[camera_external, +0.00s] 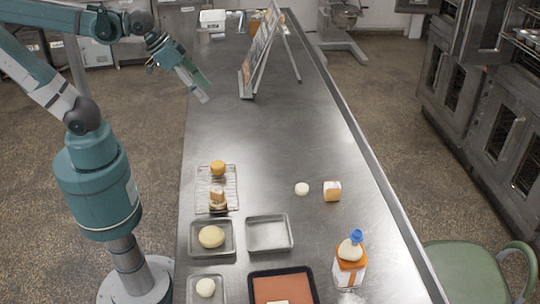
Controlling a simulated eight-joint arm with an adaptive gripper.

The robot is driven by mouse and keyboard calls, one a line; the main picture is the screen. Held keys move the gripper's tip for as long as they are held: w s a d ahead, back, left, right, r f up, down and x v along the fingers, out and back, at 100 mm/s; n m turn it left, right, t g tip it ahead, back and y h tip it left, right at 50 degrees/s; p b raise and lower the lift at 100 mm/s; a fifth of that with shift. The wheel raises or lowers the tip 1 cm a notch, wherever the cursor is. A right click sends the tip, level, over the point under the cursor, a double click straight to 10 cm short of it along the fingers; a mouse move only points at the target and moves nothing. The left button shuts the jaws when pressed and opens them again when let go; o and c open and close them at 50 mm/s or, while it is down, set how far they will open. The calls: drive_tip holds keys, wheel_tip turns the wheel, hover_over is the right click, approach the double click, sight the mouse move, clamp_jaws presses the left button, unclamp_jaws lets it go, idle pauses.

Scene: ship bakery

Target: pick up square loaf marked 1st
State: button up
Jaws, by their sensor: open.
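A small block-shaped loaf (332,191) with an orange-brown and white surface lies on the bare steel table, right of the middle. Another brown and white block-like piece (218,196) sits on the wire rack (230,172) at the table's left side. No "1st" mark is readable on either one, so I cannot tell which is the marked loaf. My gripper (202,95) is open and empty, raised over the far left edge of the table. It is well away from both pieces.
An orange round bun (218,168) is on the rack. A pale ball (301,188) lies beside the block loaf. Trays, one empty (269,248), and an orange-white carton (349,275) fill the near end. A leaning board (262,45) stands far back. Mid-table is clear.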

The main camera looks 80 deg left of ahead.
drive_tip(key=w+d+r+n+g, duration=0.2)
drive_tip(key=w+d+n, duration=0.2)
drive_tip(key=w, duration=0.7)
drive_tip(key=n+g+h+b, duration=0.15)
drive_tip(key=n+g, duration=0.35)
drive_tip(key=n, duration=0.7)
hover_over(333, 185)
drive_tip(key=a, duration=0.1)
drive_tip(key=f, duration=2.2)
drive_tip(key=shift+s+a+f, duration=0.15)
drive_tip(key=shift+s, duration=0.05)
drive_tip(key=shift+w+d+f, duration=0.3)
drive_tip(key=shift+f, duration=0.35)
drive_tip(key=shift+d+f, duration=0.15)
drive_tip(key=shift+f, duration=1.1)
drive_tip(key=shift+s+d+f+p, duration=0.1)
drive_tip(key=shift+f+p, duration=0.1)
drive_tip(key=shift+f, duration=1.15)
drive_tip(key=shift+d+f+p, duration=0.1)
drive_tip(key=shift+f+p, duration=0.1)
drive_tip(key=shift+f, duration=1.1)
